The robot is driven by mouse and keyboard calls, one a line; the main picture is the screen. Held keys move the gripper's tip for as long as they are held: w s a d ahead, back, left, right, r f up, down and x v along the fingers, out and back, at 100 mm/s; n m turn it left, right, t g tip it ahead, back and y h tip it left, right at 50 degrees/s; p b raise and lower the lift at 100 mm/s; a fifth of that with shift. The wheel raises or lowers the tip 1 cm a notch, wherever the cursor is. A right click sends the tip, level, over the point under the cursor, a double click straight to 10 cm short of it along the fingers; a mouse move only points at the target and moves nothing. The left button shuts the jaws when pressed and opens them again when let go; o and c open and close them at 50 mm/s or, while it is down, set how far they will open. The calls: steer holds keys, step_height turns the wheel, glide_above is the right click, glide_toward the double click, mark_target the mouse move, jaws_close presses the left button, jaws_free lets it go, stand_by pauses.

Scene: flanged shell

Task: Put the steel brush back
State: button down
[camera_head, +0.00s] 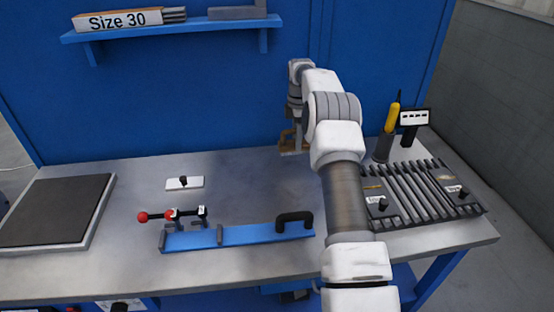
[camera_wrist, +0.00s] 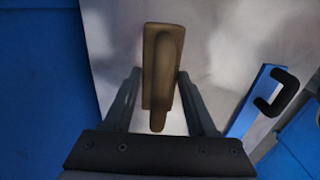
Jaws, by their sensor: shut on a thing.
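The steel brush (camera_wrist: 161,66) shows in the wrist view as a tan block with a rounded handle, between the fingers of my gripper (camera_wrist: 159,75). My gripper is shut on it. In the head view the brush (camera_head: 290,142) is a small brown shape below my wrist, near the back of the bench, partly hidden by my arm. Its bristles cannot be made out. I cannot tell whether it touches the bench top.
A blue bar with a black handle (camera_head: 240,236) lies at the front of the bench (camera_head: 120,275). A slotted black rack (camera_head: 415,190) and a holder with a yellow-handled tool (camera_head: 392,118) stand right. A dark mat (camera_head: 55,210) lies left. A blue shelf (camera_head: 180,28) hangs above.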

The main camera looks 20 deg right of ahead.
steer(key=a+f, duration=0.1)
steer(key=a, duration=0.1)
steer(key=w+a+f, duration=0.2)
steer(key=a, duration=0.1)
steer(key=shift+w+a+f, duration=0.1)
steer(key=shift+a+f, duration=0.2)
steer(key=shift+f, duration=1.95)
steer(key=shift+f, duration=0.2)
steer(key=shift+c, duration=1)
jaws_free()
steer(key=shift+r, duration=0.1)
